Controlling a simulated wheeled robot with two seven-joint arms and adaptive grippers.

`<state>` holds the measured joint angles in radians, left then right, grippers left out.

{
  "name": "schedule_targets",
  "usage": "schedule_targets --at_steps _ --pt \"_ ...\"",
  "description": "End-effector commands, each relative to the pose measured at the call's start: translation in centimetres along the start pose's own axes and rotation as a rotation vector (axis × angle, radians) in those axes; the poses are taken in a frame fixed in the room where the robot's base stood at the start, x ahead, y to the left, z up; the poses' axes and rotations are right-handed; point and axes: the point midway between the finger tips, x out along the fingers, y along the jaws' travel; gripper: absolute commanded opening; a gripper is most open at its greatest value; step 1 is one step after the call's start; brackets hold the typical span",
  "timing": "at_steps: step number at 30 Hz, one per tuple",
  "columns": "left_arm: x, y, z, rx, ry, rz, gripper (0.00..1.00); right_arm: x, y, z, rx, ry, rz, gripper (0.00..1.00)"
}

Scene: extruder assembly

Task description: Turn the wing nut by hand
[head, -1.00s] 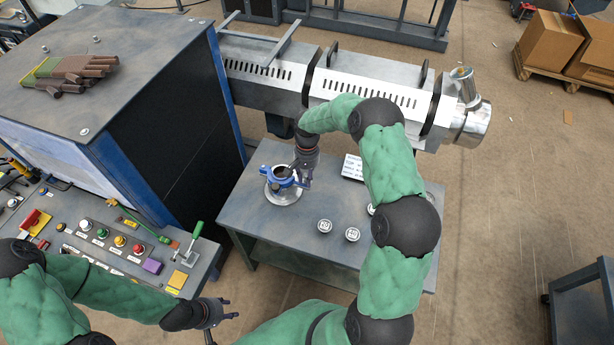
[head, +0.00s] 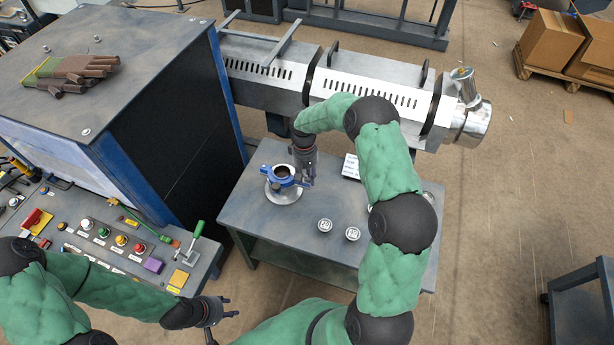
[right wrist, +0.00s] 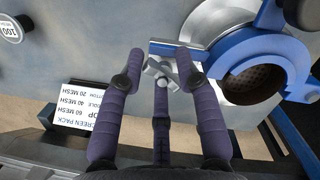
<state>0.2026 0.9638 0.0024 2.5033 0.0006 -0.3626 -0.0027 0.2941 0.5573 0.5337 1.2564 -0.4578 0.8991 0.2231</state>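A blue ring clamp (head: 281,175) stands on a round metal base on the small table; it also shows in the right wrist view (right wrist: 262,75). The grey wing nut (right wrist: 158,72) is at the clamp's left side in the right wrist view, between my right gripper's spread purple fingers. My right gripper (right wrist: 160,65) is open around it, with a finger on each side apart from it. The third finger is below it; I cannot tell whether it touches. In the head view the right gripper (head: 304,180) points down at the clamp's right side. My left gripper (head: 225,309) is open and empty, beside the control panel.
A white text card (head: 351,166) lies right of my right gripper. Round mesh-labelled pieces (head: 325,225) sit at the front of the grey table (head: 265,222). The extruder barrel (head: 365,92) runs behind the table. The control panel (head: 130,240) is at left.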

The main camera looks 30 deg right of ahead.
Motion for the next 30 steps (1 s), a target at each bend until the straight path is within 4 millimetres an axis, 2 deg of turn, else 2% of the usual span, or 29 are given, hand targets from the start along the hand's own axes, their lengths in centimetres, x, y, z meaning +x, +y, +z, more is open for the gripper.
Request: schedule_targets --at_steps 19,30 --pt "-3.2 1.1 0.1 0.0 0.0 0.0 0.4 -5.5 0.0 0.8 0.0 0.0 0.0 0.34" --pt "-3.3 1.2 0.1 0.0 0.0 0.0 0.4 -5.8 0.0 0.9 0.0 -0.001 0.0 0.34"
